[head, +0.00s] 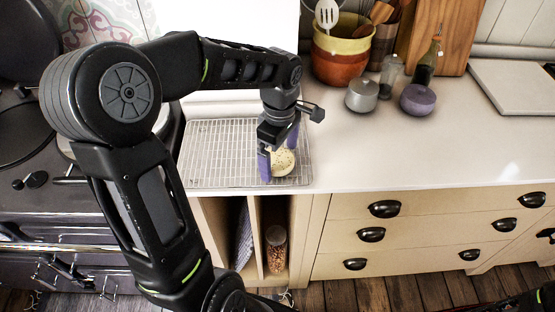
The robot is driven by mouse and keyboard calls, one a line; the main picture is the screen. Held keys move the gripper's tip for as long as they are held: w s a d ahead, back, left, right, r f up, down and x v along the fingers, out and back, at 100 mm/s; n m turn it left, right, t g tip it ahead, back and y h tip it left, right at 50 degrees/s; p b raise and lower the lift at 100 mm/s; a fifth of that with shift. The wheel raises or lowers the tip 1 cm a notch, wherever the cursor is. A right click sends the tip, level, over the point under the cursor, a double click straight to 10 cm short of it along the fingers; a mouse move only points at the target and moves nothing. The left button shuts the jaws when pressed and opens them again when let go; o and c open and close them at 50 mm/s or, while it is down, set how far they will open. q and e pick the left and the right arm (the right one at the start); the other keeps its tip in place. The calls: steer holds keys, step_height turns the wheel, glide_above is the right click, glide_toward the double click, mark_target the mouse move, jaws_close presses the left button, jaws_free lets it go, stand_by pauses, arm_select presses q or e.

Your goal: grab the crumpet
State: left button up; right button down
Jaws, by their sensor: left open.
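The crumpet (284,162), a round pale yellow disc with small dark pits, lies on the wire cooling rack (215,157) near its front right part. My left gripper (279,160) reaches down over it from above. Its purple fingers are apart, one at the crumpet's left side and one towards its back right. The near finger hides the crumpet's left edge. I cannot tell whether either finger touches it. My right gripper is not in view.
A stacked yellow and orange pot (341,57) with utensils, a grey lidded jar (361,96) and a purple jar (418,99) stand behind right. A white board (510,88) lies far right. The counter right of the rack is clear. A dark stove is left.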

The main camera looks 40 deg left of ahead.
mark_target(279, 159)
arm_select(q)
steer(key=c, duration=1.1)
steer(key=shift+o, duration=0.2)
step_height(279, 159, up, 10)
steer(key=b, duration=0.1)
stand_by(0.5)
